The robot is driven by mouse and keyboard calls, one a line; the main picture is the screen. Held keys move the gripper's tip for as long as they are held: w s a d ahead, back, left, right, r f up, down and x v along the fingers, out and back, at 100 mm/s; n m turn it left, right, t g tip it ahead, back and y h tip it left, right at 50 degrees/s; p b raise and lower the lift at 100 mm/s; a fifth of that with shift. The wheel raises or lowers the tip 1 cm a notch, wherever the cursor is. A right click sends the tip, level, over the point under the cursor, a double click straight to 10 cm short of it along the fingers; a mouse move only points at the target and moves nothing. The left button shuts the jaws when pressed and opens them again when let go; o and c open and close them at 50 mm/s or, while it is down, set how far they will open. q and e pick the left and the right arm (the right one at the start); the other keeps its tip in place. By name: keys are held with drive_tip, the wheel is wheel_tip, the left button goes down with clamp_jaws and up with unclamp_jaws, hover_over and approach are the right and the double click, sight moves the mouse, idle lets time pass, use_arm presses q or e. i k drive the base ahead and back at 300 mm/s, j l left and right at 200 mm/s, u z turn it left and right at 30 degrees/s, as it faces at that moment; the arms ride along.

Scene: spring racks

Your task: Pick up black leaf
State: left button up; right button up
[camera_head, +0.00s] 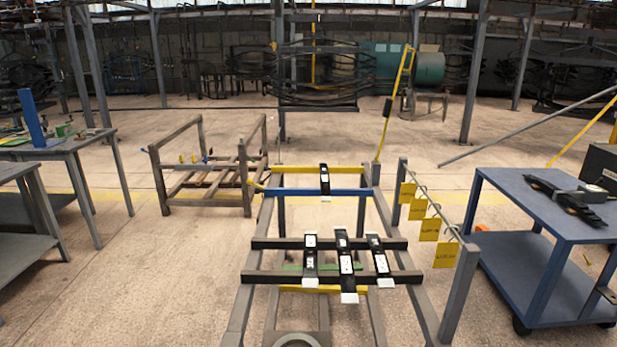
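Three black leaves lie side by side across the two dark crossbars of the rack (262,243) in front of me: a left one (310,264), a middle one (343,250) and a right one (376,250). Each has white patches on its top and a pale lower end. Another black leaf (324,179) lies farther back across the yellow and blue crossbars. More black leaf-like pieces (565,199) lie on the blue cart at the right; they overlap, so I cannot tell them fully apart. Neither of my grippers shows in this view.
Yellow tags (428,229) hang from a rail along the rack's right side. The blue cart (502,185) stands right of it. Grey tables (66,147) are at far left. Floor between them and the rack is clear.

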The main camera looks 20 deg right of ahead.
sight(325, 197)
drive_tip(key=i+j+u, duration=0.35)
drive_tip(key=j, duration=0.15)
drive_tip(key=i+j+u, duration=0.35)
drive_tip(key=j, duration=0.15)
drive_tip(key=i+j+u, duration=0.3)
drive_tip(key=i+j+z, duration=0.15)
drive_tip(key=i, duration=0.35)
drive_tip(key=i+j+z, duration=0.15)
drive_tip(key=i, duration=0.35)
drive_tip(key=i+l+z, duration=0.15)
drive_tip(key=i+z, duration=0.65)
drive_tip(key=i, duration=0.15)
drive_tip(key=i+j+z, duration=0.2)
drive_tip(key=i+z, duration=0.2)
drive_tip(key=i+j+z, duration=0.25)
drive_tip(key=i+z, duration=0.15)
drive_tip(key=i, duration=0.4)
drive_tip(key=i+j+z, duration=0.35)
drive_tip(key=i+j, duration=0.15)
drive_tip(key=i, duration=0.25)
drive_tip(key=i+j+z, duration=0.4)
drive_tip(key=i+j, duration=0.3)
